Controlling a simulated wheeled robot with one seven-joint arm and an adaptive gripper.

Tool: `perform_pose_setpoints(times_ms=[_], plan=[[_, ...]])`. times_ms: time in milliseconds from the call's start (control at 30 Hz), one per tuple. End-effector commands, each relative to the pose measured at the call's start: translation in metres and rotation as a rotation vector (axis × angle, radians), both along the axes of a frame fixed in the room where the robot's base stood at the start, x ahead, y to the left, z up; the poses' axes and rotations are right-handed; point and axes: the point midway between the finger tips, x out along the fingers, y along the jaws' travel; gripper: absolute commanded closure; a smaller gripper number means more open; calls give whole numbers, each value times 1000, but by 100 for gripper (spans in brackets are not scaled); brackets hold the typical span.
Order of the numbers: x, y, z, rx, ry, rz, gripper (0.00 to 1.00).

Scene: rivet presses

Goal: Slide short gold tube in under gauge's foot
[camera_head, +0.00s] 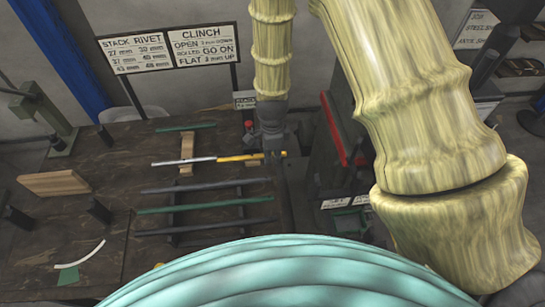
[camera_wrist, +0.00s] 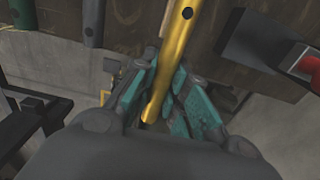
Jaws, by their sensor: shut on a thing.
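A short gold tube (camera_head: 238,157) lies level above the workbench in the head view, its left end against or close to a silver rod (camera_head: 190,162). My gripper (camera_head: 274,153) is at the tube's right end. In the wrist view the gold tube (camera_wrist: 176,48) runs from the top edge down between the teal fingers of my gripper (camera_wrist: 163,82), which are shut on it. A dark hole shows in the tube's side near the top. A green upright tool (camera_head: 45,108) with a foot stands at the far left; I cannot tell whether it is the gauge.
A wooden strip (camera_head: 187,148) lies beneath the silver rod. A rack (camera_head: 205,208) holds several dark and green rods nearer me. A wooden block (camera_head: 54,183) lies at left. A red-topped box (camera_wrist: 262,45) sits right of the tube. A dark press with a red edge (camera_head: 340,130) stands right.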

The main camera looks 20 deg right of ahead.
Motion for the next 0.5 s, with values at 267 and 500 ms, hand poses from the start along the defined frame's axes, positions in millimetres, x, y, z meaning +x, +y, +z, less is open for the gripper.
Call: perform_pose_setpoints(times_ms=[267,500], plan=[[25,-5,-3,0,-1,0,100],[46,-10,-6,-1,0,0,100]])
